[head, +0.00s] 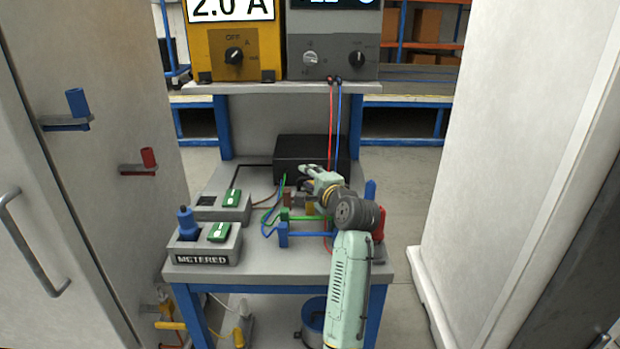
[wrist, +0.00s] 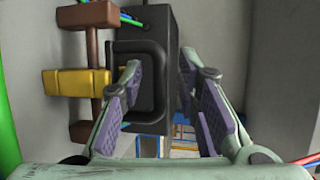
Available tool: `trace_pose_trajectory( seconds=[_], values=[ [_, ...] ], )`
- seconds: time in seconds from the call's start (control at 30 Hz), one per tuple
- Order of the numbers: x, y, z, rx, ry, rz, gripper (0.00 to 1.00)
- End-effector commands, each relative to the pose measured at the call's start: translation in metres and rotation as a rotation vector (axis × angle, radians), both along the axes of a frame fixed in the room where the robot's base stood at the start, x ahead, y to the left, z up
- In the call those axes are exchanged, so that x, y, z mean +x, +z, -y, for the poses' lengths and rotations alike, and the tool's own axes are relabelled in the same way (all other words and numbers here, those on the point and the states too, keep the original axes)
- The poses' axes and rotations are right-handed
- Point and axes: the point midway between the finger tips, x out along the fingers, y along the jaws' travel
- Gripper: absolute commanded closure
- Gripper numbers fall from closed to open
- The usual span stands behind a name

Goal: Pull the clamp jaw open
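My gripper (head: 308,178) is over the back half of the workbench, in front of a black box (head: 290,152). In the wrist view my gripper (wrist: 165,85) has its two purple-padded fingers spread apart, with no object clearly held between them. A yellow block (wrist: 75,82) crosses a brown bar with wider ends (wrist: 96,75), just left of the left finger. Small yellow (head: 310,208) and brown (head: 287,198) parts show under my gripper in the head view. I cannot tell for sure which part is the clamp jaw. My arm partly hides this area.
A dark box (wrist: 165,45) stands behind the fingers in the wrist view. Blue posts (head: 282,235) and green and blue wires lie near my arm. A METERED box (head: 203,246) stands front left. Tall cabinets (head: 95,150) flank the bench; meters (head: 235,45) stand on the shelf.

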Motion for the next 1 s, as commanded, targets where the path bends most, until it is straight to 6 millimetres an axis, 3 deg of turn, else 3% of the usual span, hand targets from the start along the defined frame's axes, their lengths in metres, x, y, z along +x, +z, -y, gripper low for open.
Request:
trace_pose_trajectory(
  seconds=[0.1, 0.53, 1.0],
  values=[
    [-0.0002, 0.0001, -0.0001, 0.0, 0.0, 0.0, 0.72],
    [-0.0004, 0.0001, 0.0, 0.0, 0.0, 0.0, 1.0],
    [-0.0005, 0.0, 0.0, -0.001, 0.0, 0.0, 1.0]
  ],
)
